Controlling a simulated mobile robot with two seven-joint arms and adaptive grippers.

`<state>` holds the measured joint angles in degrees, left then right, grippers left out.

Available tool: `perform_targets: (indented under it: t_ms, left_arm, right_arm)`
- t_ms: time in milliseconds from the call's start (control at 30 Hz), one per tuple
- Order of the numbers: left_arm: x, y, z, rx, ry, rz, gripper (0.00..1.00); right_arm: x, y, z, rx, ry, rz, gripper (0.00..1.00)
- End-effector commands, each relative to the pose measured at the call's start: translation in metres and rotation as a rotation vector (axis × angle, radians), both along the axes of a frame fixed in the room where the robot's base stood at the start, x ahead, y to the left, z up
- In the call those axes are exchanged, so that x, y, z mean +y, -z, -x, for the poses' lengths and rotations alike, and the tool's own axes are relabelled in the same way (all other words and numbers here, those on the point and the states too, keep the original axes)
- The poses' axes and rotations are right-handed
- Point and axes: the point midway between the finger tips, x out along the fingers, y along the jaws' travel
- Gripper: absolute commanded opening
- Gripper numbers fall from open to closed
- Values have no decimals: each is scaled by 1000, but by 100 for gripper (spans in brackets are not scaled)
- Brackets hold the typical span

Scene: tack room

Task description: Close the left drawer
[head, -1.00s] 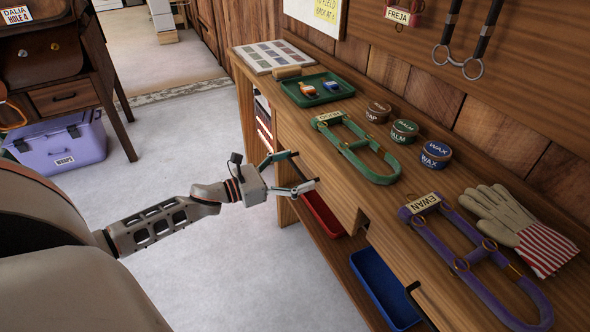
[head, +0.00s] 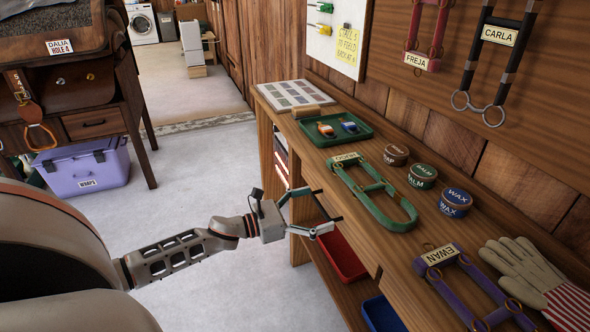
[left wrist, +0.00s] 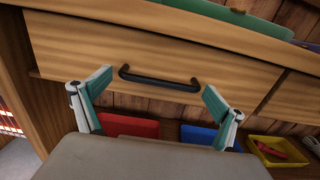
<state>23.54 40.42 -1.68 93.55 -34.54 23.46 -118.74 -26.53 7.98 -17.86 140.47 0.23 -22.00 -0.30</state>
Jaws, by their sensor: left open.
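The left drawer (head: 355,235) is a plain wooden front under the bench top, partly behind my left gripper in the head view. In the left wrist view the drawer front (left wrist: 150,48) fills the upper middle, with a black bar handle (left wrist: 160,78) across its lower part. I cannot tell how far the drawer stands out. My left gripper (head: 324,210) is open and empty before it. In the wrist view its fingers (left wrist: 158,84) stand on either side of the handle, apart from each other. Contact with the front is unclear. My right gripper is not in view.
The wooden bench carries a green tray (head: 362,133), a green bridle piece (head: 407,222), tins and gloves (head: 520,270). Below are a red bin (head: 343,255), a blue bin (head: 382,314) and a yellow bin (left wrist: 275,150). Clear floor lies left of the bench.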

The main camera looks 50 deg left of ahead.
Motion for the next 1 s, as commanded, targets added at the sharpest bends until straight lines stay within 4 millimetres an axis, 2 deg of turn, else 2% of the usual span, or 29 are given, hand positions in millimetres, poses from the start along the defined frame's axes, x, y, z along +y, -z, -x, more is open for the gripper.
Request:
perform_targets:
  t_ms: [300, 500, 700, 1000]
  left_arm:
    - [22, 2, 54, 4, -1, -1, 96]
    - [34, 1, 82, 2, -2, 0, 96]
    - [40, 0, 95, 0, -1, -2, 96]
    - [40, -1, 97, -1, 0, -2, 96]
  right_arm:
    - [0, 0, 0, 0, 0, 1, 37]
    - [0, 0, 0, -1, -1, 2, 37]
    - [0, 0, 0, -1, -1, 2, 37]
    - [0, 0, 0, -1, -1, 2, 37]
